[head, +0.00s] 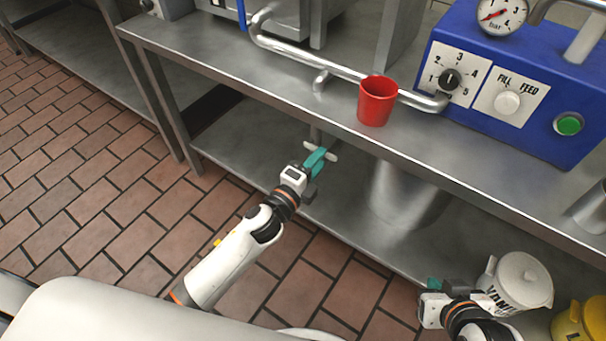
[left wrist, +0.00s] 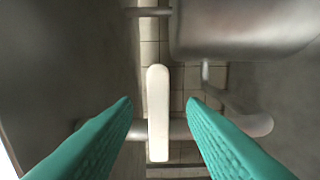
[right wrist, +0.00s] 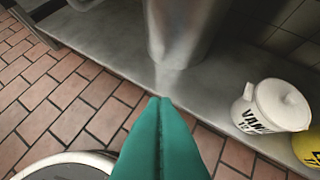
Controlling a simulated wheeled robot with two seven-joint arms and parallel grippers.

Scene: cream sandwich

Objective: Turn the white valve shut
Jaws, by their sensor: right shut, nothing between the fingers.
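The white valve handle (head: 308,145) is a short rounded bar under the counter's front edge, partly covered by my left gripper in the head view. In the left wrist view the white handle (left wrist: 158,112) stands upright in the picture, crossing in front of a grey pipe (left wrist: 182,129). My left gripper (head: 318,158) is open. Its teal fingers (left wrist: 159,103) lie either side of the handle, with a gap visible on both sides. My right gripper (head: 434,284) is shut and empty, low at the right; its fingers (right wrist: 160,100) meet in the right wrist view.
A red cup (head: 377,101) stands on the steel counter (head: 240,70) near a bent pipe. A blue machine (head: 560,60) with a dial and gauge sits at the right. A white vanilla pot (head: 520,280) and a yellow pot (head: 580,322) stand low at the right, near my right gripper.

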